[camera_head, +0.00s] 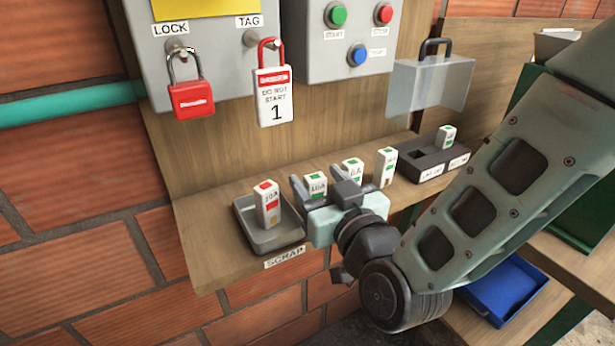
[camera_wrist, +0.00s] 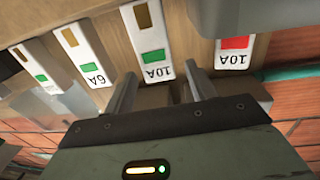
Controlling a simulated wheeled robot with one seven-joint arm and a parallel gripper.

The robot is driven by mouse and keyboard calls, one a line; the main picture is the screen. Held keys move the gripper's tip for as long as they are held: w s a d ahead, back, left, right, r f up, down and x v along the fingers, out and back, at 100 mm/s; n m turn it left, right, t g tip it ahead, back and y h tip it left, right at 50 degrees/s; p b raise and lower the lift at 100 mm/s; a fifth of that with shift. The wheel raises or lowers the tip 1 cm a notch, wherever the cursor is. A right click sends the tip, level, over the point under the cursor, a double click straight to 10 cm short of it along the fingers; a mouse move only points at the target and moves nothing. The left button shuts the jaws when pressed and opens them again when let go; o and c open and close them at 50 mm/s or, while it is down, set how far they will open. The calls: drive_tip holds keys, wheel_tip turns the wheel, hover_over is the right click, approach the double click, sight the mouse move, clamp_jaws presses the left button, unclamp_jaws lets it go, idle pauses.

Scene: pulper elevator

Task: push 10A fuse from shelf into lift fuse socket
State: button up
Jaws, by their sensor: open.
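A white 10A fuse with a green mark (camera_head: 316,184) stands on the wooden shelf (camera_head: 222,240). My gripper (camera_head: 318,190) is open, with one finger on each side of this fuse. In the wrist view the green-marked 10A fuse (camera_wrist: 150,45) shows between the fingertips (camera_wrist: 160,78); I cannot tell whether they touch it. A dark socket block (camera_head: 432,160) sits on the shelf at the right. One green-marked fuse (camera_head: 445,137) stands in its right part, and its left part shows a dark opening. The labels on the block's front are too small to read surely.
A grey scrap tray (camera_head: 270,238) left of my gripper holds a red-marked 10A fuse (camera_head: 267,203). A 6A fuse (camera_wrist: 88,55) and another green-marked fuse (camera_head: 386,166) stand to the right.

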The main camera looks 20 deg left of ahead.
drive_tip(key=shift+a, duration=0.1)
drive_tip(key=c, duration=1.1)
drive_tip(key=shift+r, duration=0.1)
